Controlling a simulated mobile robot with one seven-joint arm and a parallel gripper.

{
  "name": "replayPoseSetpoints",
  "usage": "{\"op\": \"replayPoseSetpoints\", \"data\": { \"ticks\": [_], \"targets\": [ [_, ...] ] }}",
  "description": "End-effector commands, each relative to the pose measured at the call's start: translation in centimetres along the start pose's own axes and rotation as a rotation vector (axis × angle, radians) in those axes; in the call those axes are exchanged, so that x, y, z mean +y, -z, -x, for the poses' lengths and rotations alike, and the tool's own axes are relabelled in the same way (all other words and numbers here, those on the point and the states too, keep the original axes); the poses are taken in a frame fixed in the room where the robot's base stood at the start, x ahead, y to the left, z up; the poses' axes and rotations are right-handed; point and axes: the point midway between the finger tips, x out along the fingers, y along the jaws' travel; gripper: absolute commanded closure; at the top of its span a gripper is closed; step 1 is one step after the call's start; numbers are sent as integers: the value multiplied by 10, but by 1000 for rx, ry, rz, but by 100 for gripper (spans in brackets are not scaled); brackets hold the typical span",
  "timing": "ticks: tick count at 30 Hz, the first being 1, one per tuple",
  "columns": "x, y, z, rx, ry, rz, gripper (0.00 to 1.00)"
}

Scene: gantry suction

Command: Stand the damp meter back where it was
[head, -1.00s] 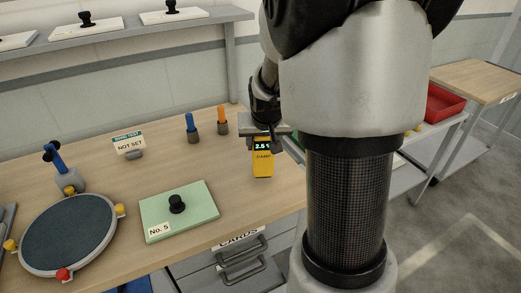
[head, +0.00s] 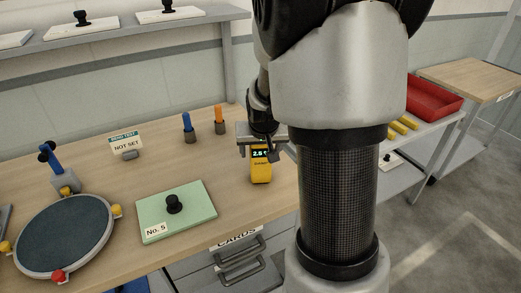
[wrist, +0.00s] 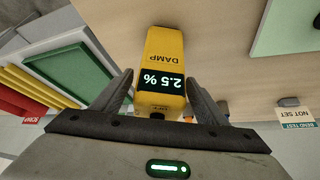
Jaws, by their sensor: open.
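The yellow damp meter (head: 261,172) is upright and appears to stand on the wooden bench, right of the green No. 5 board. Its dark display faces the head camera. In the wrist view the damp meter (wrist: 163,52) shows "2.5 %" and the word DAMP. My gripper (head: 262,150) is at the meter's upper part, partly hidden by my arm. In the wrist view my gripper (wrist: 160,78) has its two fingers spread, one on each side of the meter, with a gap visible at the sides. The bench right behind my arm is hidden.
The green No. 5 board (head: 190,218) with a black knob lies left of the meter. Blue (head: 187,127) and orange (head: 219,121) handled tools stand behind it. A NOT SET sign (head: 126,144) and a round dark plate (head: 65,236) are farther left. A red tray (head: 436,94) is at right.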

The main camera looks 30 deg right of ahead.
Motion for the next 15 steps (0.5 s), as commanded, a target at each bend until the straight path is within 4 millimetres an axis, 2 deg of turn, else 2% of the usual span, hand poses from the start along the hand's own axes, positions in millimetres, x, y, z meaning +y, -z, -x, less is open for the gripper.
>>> {"op": "replayPoseSetpoints", "data": {
  "ticks": [5,15],
  "targets": [
    [-1,3,20,3,1,0,33],
    [-1,4,92,5,2,1,33]
  ]
}}
